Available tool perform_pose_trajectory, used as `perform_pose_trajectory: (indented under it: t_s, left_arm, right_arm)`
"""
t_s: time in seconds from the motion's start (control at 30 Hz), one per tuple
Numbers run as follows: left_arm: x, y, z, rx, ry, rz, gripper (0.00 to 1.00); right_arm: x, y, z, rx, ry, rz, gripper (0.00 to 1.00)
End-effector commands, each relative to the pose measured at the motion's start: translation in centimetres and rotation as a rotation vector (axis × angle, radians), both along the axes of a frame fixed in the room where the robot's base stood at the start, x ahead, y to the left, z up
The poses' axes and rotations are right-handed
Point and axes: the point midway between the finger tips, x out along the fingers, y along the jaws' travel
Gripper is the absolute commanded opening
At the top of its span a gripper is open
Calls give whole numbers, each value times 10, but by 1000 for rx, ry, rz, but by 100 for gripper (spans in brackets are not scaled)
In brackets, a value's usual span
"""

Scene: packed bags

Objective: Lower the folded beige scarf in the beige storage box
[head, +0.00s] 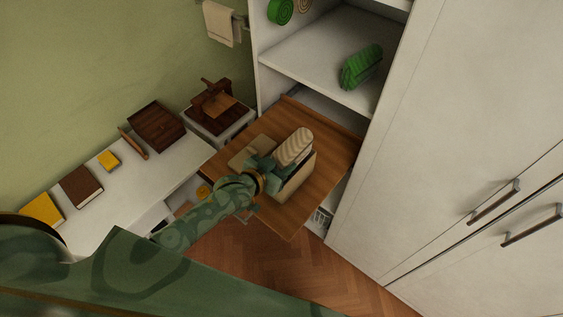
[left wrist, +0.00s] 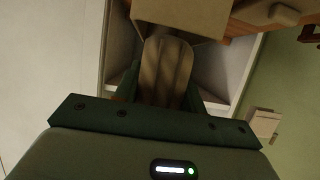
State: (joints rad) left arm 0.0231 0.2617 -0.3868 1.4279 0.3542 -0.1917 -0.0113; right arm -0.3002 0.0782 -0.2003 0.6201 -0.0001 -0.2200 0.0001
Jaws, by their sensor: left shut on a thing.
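The folded beige scarf (head: 294,146) has wavy bands and stands tilted at the beige storage box (head: 296,189), on the wooden pull-out board. My left gripper (head: 272,172) is shut on the scarf and covers part of the box opening. In the left wrist view the scarf (left wrist: 166,72) sits between the fingers, and the box (left wrist: 185,14) shows beyond its end. How far the scarf is inside the box cannot be told. My right gripper is not in view.
The wooden board (head: 335,150) juts from a white shelf unit. A flat beige piece (head: 248,152) lies beside the box. A green folded cloth (head: 361,67) is on the shelf above. Books and a wooden tray (head: 157,125) lie on the white bench. Tall cupboard doors stand right.

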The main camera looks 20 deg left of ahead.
Motion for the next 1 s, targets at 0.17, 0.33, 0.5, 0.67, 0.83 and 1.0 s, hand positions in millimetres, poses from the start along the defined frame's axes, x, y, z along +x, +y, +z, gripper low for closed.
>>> perform_pose_trajectory:
  t_s: [0.17,0.33,0.5,0.67,0.83,1.0]
  left_arm:
    - [0,0,-4,0,-1,0,16]
    - [0,0,-7,0,-1,0,16]
    - [0,0,-11,-1,-2,0,16]
    - [0,0,-14,-1,-2,0,16]
    - [0,0,-17,-1,-2,0,16]
    - [0,0,-17,-1,-2,0,16]
  right_arm:
    - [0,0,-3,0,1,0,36]
    - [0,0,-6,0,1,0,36]
    - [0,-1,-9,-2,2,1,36]
    - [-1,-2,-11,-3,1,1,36]
    - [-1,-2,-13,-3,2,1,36]
    - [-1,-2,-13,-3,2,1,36]
